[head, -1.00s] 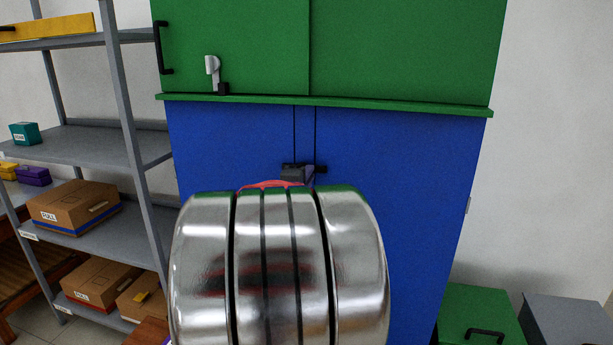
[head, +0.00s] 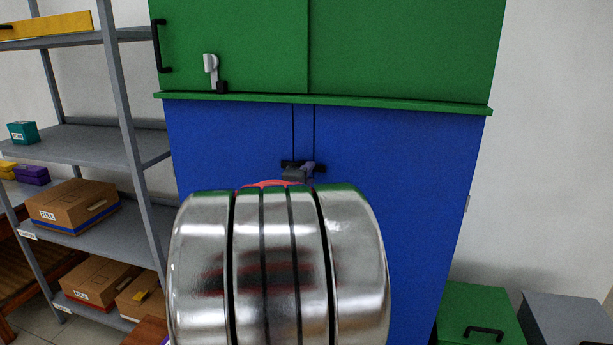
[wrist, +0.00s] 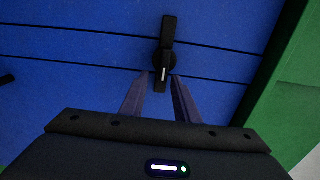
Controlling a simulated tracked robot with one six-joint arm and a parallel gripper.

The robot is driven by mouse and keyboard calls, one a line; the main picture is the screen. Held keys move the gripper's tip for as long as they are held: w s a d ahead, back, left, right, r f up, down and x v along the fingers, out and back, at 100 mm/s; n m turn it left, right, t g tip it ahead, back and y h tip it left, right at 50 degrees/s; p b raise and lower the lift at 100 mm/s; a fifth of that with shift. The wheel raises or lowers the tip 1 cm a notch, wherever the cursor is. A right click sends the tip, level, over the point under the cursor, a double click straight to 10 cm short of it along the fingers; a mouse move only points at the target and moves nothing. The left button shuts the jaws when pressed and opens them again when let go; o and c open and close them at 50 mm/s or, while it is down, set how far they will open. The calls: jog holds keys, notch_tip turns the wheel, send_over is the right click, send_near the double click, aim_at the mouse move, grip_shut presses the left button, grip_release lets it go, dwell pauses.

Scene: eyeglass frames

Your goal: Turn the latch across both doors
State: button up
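The black latch (head: 287,166) lies about level across the two vertical seams of the blue cabinet front (head: 400,190). In the wrist view, which is turned sideways, the latch (wrist: 168,30) is a straight bar on a round hub, crossing both seams. My gripper (wrist: 162,75) is at the latch's right-hand end, the lower end in the wrist view. Its two purple-grey fingers stand apart on either side of that end, with small gaps showing; contact cannot be told. In the head view my shiny arm link hides most of my gripper.
A green ledge (head: 400,105) juts out above the blue doors, under a green upper cabinet (head: 400,50) with a separate grey handle (head: 210,68). Grey shelves (head: 90,145) with boxes stand at left. A green bin (head: 478,310) stands on the lower right.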

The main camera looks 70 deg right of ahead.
jog(key=s+a, duration=0.1)
jog(key=a, duration=1.2)
jog(key=shift+s+a, duration=0.3)
jog(key=shift+s, duration=0.1)
jog(key=w+a+f+n+t+y, duration=0.2)
jog(key=w+a+n+t+y, duration=0.95)
jog(key=w+a, duration=0.8)
jog(key=a+f+n+g+y, duration=0.2)
jog(key=a+f+n+y, duration=0.15)
jog(key=a+n, duration=0.85)
jog(key=s+a+f+n+g+y, duration=0.1)
jog(key=s+a+f+n+g, duration=0.2)
jog(key=s+a, duration=0.4)
jog(key=s+a+f+n+g+y, duration=0.1)
jog(key=s+a+f+n+g, duration=0.2)
jog(key=s+a+n, duration=0.4)
jog(key=shift+s+a+f+n+g+y, duration=0.2)
jog(key=shift+s+f+n+g+y, duration=0.2)
jog(key=shift+f, duration=0.5)
jog(key=shift+w, duration=0.1)
